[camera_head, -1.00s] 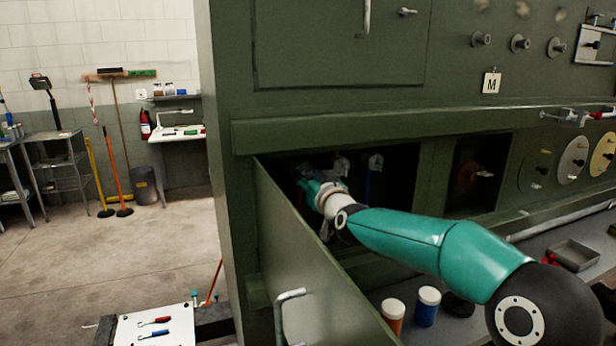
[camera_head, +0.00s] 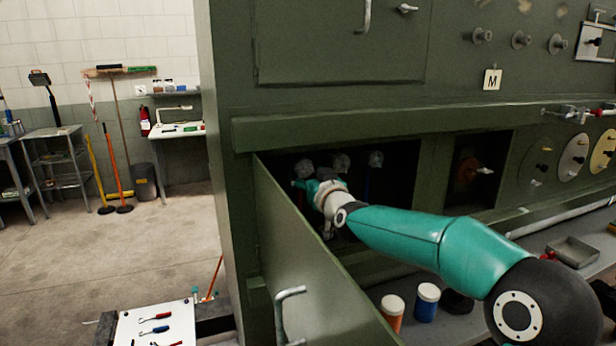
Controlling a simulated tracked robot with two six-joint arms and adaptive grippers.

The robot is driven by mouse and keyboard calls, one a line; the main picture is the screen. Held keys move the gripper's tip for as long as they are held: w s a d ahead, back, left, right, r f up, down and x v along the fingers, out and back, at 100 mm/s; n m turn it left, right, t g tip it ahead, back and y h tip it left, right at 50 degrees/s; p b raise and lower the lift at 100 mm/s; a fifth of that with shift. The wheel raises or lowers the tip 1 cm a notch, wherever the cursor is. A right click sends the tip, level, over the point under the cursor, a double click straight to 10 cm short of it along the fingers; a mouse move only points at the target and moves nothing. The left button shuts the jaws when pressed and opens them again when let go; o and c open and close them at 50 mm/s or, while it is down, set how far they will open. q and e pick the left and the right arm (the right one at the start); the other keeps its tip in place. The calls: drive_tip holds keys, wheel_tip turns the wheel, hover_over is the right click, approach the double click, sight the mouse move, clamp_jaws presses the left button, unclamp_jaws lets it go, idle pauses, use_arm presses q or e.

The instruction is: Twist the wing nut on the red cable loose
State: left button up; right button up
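Inside the dark open compartment, a row of grey wing-nut fittings shows: a left one (camera_head: 305,168), a middle one (camera_head: 340,163) and a right one (camera_head: 375,160). A blue cable (camera_head: 367,186) hangs below the right one. I cannot make out the red cable; my gripper and arm cover the area below the left and middle fittings. My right gripper (camera_head: 303,186) is in the compartment, just below the left fitting. Its fingers are small and dark, so I cannot tell whether they are open or touch anything. My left gripper is not in view.
The compartment's green door (camera_head: 315,270) hangs open at lower left, with a metal handle (camera_head: 289,293). An orange jar (camera_head: 392,312) and a blue jar (camera_head: 426,304) stand below the compartment. A white board (camera_head: 135,325) with tools lies at lower left. A metal tray (camera_head: 572,252) is at right.

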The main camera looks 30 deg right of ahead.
drive_tip(key=shift+s+r, duration=0.1)
drive_tip(key=shift+r, duration=0.05)
drive_tip(key=shift+s+a, duration=0.15)
drive_tip(key=shift+s, duration=0.45)
drive_tip(key=v, duration=1)
drive_tip(key=shift+s+a, duration=0.2)
drive_tip(key=shift+s, duration=0.05)
